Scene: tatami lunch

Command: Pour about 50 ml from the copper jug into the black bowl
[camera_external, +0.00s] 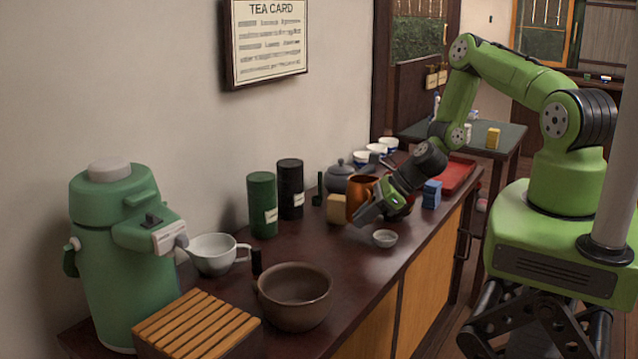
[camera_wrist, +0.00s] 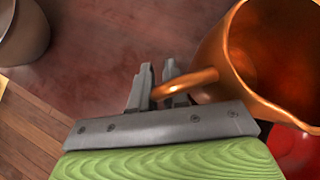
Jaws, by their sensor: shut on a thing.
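The copper jug (camera_external: 359,192) stands out orange among the things at the far part of the dark counter. It looks about upright in the outside view, partly hidden by my gripper (camera_external: 366,214). In the wrist view my gripper (camera_wrist: 160,85) is shut on the handle of the jug (camera_wrist: 240,50), whose mouth is at the upper right. I see no liquid in it. A dark bowl (camera_external: 399,212) is mostly hidden behind my gripper in the outside view. A red surface (camera_wrist: 295,150) shows below the jug in the wrist view; I cannot tell whether it is the bowl's inside.
A small pale bowl (camera_external: 385,238) is near the counter's front edge. A tan block (camera_external: 337,209), grey teapot (camera_external: 342,176), blue blocks (camera_external: 431,194) and red tray (camera_external: 459,174) are close around. A large brown bowl (camera_external: 294,312) stands nearer, with clear counter between.

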